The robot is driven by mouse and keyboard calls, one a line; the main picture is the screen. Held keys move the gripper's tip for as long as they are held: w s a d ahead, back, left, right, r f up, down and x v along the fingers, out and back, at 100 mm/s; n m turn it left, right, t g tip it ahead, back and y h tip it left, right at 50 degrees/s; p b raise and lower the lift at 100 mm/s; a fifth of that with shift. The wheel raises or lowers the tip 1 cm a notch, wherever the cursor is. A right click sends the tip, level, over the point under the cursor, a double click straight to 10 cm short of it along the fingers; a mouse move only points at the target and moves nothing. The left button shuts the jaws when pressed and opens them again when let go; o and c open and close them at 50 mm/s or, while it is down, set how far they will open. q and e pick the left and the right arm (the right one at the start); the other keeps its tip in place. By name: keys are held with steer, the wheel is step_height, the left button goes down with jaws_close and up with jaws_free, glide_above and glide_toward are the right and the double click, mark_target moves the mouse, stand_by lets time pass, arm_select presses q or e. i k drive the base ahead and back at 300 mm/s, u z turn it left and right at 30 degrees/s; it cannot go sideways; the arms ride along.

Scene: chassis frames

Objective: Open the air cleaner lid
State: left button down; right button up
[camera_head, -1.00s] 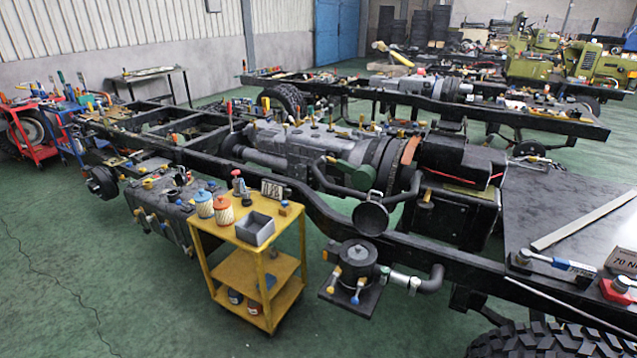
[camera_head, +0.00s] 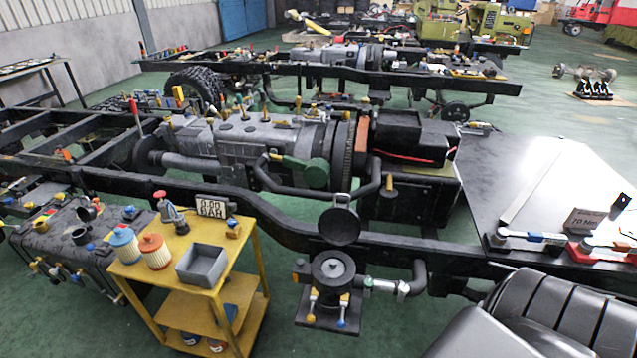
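The air cleaner (camera_head: 333,272) is a dark round canister on a bracket beside the near chassis rail, at the lower middle of the head view. Neither of my grippers is in view.
A yellow cart (camera_head: 165,287) with a grey tray (camera_head: 202,264), filters and a small display sign (camera_head: 212,207) stands left of the canister. The long chassis rail (camera_head: 270,230) runs behind. A dark table (camera_head: 540,190) with tools is at right. A large dark ribbed shape (camera_head: 550,305) fills the lower right corner.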

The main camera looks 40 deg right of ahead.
mark_target(340, 225)
steer(key=z, duration=0.3)
steer(key=i, duration=0.75)
steer(key=z, duration=1.15)
steer(key=i, duration=0.55)
steer(key=z, duration=0.7)
